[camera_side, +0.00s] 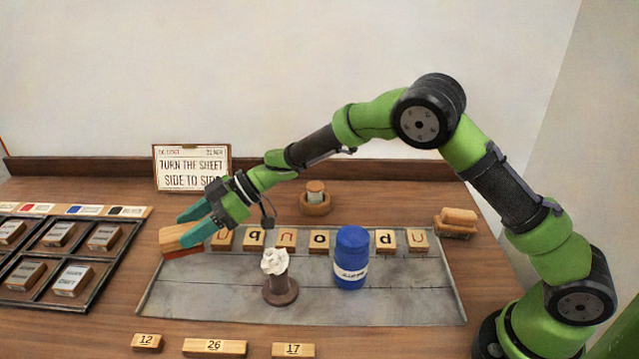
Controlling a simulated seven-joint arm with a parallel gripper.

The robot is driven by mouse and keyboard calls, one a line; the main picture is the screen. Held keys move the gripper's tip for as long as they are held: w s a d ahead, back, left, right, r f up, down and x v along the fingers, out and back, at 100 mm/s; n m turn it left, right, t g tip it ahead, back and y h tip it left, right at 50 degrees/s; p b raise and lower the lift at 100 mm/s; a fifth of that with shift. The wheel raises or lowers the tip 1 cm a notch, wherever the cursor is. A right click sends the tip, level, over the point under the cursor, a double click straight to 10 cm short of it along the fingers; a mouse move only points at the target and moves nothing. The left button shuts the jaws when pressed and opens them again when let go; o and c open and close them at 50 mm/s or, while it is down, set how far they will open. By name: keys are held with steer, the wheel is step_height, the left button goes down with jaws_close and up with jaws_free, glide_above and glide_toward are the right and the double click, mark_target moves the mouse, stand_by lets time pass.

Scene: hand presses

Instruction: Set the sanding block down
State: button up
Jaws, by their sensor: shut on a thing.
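The sanding block (177,243) is a wooden block with a reddish-brown underside, at the left of the view. My gripper (188,226), with teal fingers, is shut on it from the right. The block is at the back left corner of the grey sheet (225,300). I cannot tell whether its underside touches the surface or hangs just above it.
Several letter tiles (385,241) line the sheet's back edge. A blue canister (351,262) and a dark holder with a white top (278,280) stand on the sheet. A partitioned tray (100,282) lies left. A wooden brush (457,220) is right; numbered blocks (215,347) lie in front.

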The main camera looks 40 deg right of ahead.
step_height(320, 180, down, 9)
steer(key=shift+f, duration=0.2)
steer(key=shift+f, duration=0.1)
steer(key=o, duration=1.2)
steer(key=shift+f, duration=0.1)
steer(key=shift+c, duration=0.2)
